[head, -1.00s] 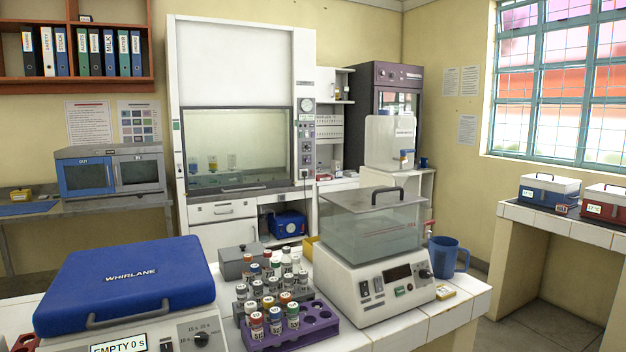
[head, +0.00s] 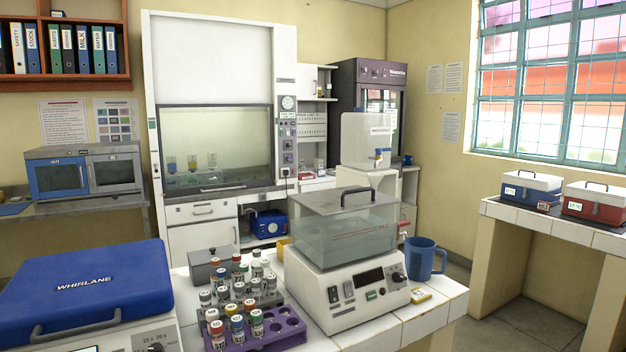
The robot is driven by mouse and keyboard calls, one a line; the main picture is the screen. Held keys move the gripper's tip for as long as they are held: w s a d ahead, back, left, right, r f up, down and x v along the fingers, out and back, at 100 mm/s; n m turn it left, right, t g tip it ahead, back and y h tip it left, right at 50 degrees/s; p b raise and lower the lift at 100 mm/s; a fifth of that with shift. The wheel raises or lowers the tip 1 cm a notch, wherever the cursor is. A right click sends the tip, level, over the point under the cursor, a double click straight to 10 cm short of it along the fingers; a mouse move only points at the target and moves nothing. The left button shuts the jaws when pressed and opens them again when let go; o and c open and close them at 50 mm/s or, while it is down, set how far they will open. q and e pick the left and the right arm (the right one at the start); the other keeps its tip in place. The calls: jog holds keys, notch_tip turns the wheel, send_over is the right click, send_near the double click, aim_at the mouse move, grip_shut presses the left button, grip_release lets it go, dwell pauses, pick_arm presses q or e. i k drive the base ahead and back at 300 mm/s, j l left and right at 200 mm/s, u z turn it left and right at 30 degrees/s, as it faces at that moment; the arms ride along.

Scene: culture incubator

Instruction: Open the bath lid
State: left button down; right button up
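The water bath (head: 345,290) stands on the white tiled bench in the head view. It has a white base with a dark display, switches and a knob, and a clear tank (head: 335,242) partly filled with water. Its grey see-through lid (head: 318,202) lies flat and closed on top of the tank, with a dark arched handle (head: 358,191) standing up from it. Neither of my grippers shows in the head view.
In front and left are a purple rack (head: 285,332) of capped tubes, a grey box (head: 207,266) and a blue-lidded Whirlane machine (head: 85,285). A tiled bench (head: 535,225) is at right.

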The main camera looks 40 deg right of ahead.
aim_at(326, 202)
jog(key=l+u, duration=0.45)
jog(key=k+l+u, duration=0.15)
jog(key=u, duration=0.3)
jog(key=k+l+u, duration=0.3)
jog(key=l, duration=0.15)
jog(key=k+l+u, duration=0.5)
jog(key=k+l, duration=0.4)
jog(key=l, duration=0.1)
